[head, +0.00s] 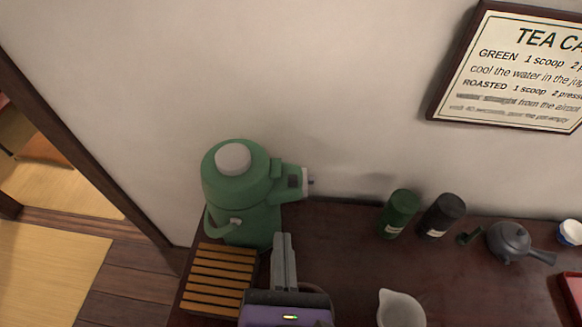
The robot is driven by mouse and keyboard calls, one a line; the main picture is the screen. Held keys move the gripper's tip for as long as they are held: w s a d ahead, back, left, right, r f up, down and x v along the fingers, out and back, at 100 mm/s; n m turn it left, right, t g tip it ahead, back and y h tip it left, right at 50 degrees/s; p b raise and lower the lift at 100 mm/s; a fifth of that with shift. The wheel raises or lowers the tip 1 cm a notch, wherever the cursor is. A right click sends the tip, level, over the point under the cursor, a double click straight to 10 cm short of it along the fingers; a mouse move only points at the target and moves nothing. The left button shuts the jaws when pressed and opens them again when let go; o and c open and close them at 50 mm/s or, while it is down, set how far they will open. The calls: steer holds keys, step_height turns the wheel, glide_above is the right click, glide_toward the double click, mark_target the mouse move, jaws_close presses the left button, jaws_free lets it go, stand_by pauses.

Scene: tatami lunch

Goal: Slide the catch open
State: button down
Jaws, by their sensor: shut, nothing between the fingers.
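A green air pot (240,205) with a pale round push cap (233,157) on top stands upright at the table's back left, against the wall. Its spout head (288,180) juts to the right, with a dark small part on its face and a short grey tip at the end. I cannot tell for certain which small part is the catch. My gripper (282,237) is shut and empty. In the picture it lies just below the spout head, overlapping the pot's lower right edge. I cannot tell whether it touches the pot.
A slatted wooden rack (219,278) lies left of my gripper. A white jug (400,309) stands at the front right. A green canister (399,213), a black canister (441,215) and a dark teapot (509,241) stand along the back. The dark table (340,250) is clear between gripper and canisters.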

steer(key=shift+d+f+n+h, duration=0.25)
steer(key=shift+d+n, duration=0.2)
steer(key=shift+n, duration=0.15)
steer(key=shift+d+f+n+h, duration=0.25)
steer(key=shift+d+n, duration=0.15)
steer(key=shift+n, duration=0.2)
steer(key=p, duration=0.1)
glide_toward(294, 179)
steer(key=x, duration=0.5)
steer(key=shift+x, duration=0.75)
